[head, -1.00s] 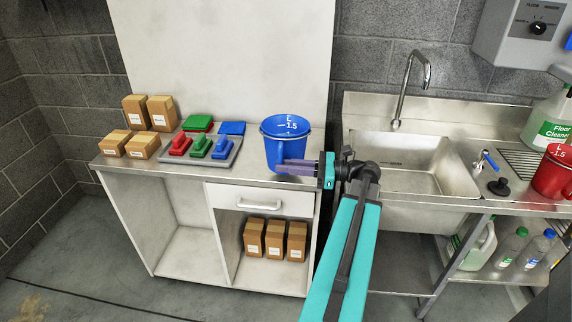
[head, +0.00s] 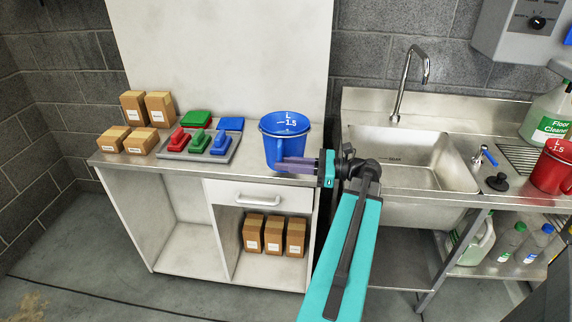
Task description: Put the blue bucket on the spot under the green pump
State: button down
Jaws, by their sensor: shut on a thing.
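The blue bucket (head: 285,130) stands upright at the right end of the white cabinet's steel top, with litre marks inside its rim. My gripper (head: 283,165) reaches in from the right and is shut on the lower front of the bucket, at its handle side. Part of the bucket's lower side is hidden by the fingers. I cannot tell whether its base touches the top. No green pump is clearly in view.
Red, green and blue pads on a grey tray (head: 172,155) and several small boxes (head: 142,141) stand left of the bucket. A sink (head: 400,160), a red bucket (head: 552,168) and a floor cleaner bottle (head: 548,120) are at right.

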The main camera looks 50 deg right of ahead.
jog(key=shift+w+r, duration=0.1)
jog(key=shift+r, duration=0.05)
jog(key=shift+w+a+y, duration=0.3)
jog(key=shift+w+a, duration=0.1)
jog(key=shift+a, duration=0.05)
jog(key=w+a+f+n+g+y, duration=0.1)
jog(key=w+a+f, duration=0.1)
jog(key=w+a, duration=0.5)
jog(key=w+a+f+n+g+y, duration=0.2)
jog(key=w+a, duration=0.6)
jog(key=a, duration=1.2)
jog(key=w+a+f+n+g+y, duration=0.1)
jog(key=w+a+f, duration=0.2)
jog(key=w+a, duration=0.5)
jog(key=shift+w+a+f+n+g+y, duration=0.2)
jog(key=shift+a+f+n+g+y, duration=0.2)
jog(key=shift+a, duration=2.45)
jog(key=shift+a, duration=0.15)
